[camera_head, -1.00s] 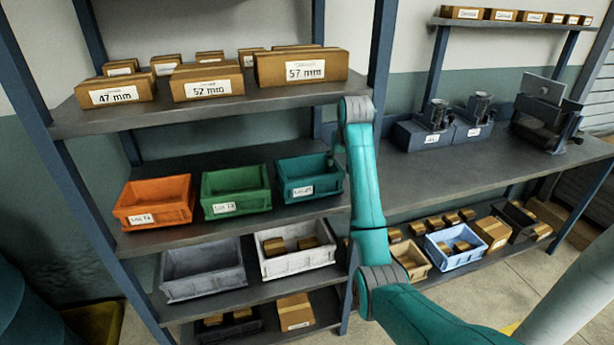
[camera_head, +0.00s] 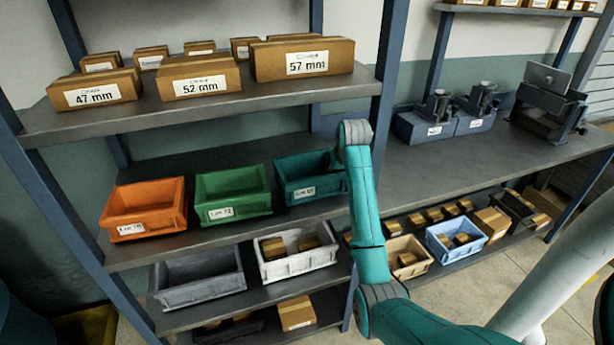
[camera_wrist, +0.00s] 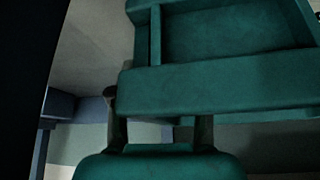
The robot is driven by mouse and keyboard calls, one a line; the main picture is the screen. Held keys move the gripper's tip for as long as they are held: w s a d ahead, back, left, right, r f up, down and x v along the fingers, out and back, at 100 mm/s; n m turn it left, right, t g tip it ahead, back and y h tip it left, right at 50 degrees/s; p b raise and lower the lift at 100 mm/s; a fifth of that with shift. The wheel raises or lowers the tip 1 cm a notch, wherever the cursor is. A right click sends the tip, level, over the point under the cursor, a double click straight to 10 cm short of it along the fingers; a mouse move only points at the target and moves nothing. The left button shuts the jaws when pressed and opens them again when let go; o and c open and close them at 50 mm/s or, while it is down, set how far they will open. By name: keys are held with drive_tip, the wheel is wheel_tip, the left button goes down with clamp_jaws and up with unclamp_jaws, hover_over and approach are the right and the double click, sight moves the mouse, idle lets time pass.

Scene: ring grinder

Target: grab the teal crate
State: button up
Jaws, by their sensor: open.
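The teal crate (camera_head: 297,190), with a white label on its front, sits on the middle shelf at the right end of a row of crates. In the head view my arm covers its right end. In the wrist view the crate (camera_wrist: 215,90) fills the upper part, with its rim and hollow inside showing. My gripper (camera_wrist: 158,122) is open, its two fingers close to the crate's near wall. Whether they touch the crate I cannot tell; the right fingertip is hidden. The gripper is hidden in the head view.
The green crate (camera_head: 232,196) stands close to the left of the teal one, then the orange crate (camera_head: 143,210). A shelf with cardboard boxes (camera_head: 302,60) lies above. A blue shelf post (camera_head: 388,75) rises beside my arm. Grey and white crates stand below.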

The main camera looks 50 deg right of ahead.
clamp_jaws()
drive_tip(key=shift+r, duration=0.2)
idle(0.3)
